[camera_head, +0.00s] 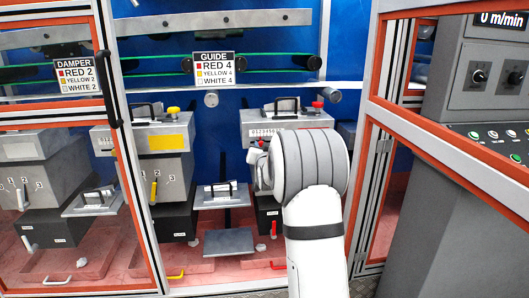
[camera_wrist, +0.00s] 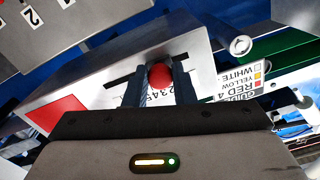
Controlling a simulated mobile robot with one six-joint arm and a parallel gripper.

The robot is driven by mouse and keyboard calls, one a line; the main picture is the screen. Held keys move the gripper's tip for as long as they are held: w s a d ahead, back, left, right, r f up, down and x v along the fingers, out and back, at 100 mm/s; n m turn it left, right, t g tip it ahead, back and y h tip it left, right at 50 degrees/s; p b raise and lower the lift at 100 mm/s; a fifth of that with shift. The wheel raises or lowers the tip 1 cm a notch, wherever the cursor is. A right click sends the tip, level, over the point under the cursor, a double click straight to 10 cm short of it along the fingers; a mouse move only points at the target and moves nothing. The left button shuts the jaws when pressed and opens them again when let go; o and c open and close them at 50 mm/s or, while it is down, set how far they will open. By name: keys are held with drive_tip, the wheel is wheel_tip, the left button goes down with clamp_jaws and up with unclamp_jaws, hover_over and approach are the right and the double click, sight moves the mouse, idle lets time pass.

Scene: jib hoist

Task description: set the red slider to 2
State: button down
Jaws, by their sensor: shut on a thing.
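The red slider's round red knob (camera_wrist: 160,76) sits between my gripper's two dark fingers (camera_wrist: 160,82) in the wrist view. The fingers are shut on it. The knob stands at a dark slot on a pale sloped panel (camera_wrist: 110,72), beside a printed number scale. Digits 2 to 5 show near the knob, but its exact setting cannot be told. A red label (camera_wrist: 58,115) is on the same panel. In the head view my arm hides the gripper and the knob; part of the scale (camera_head: 262,132) shows left of the arm.
A GUIDE sign (camera_head: 214,69) reads red 4, yellow 4, white 4. A DAMPER sign (camera_head: 75,75) reads red 2, yellow 2, white 2. The yellow unit (camera_head: 165,165) stands left. An orange-edged frame (camera_head: 362,130) and a grey control console (camera_head: 450,190) stand close right.

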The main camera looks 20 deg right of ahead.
drive_tip(key=c, duration=1.2)
unclamp_jaws()
drive_tip(key=v, duration=0.7)
drive_tip(key=shift+s, duration=0.4)
drive_tip(key=shift+a, duration=0.1)
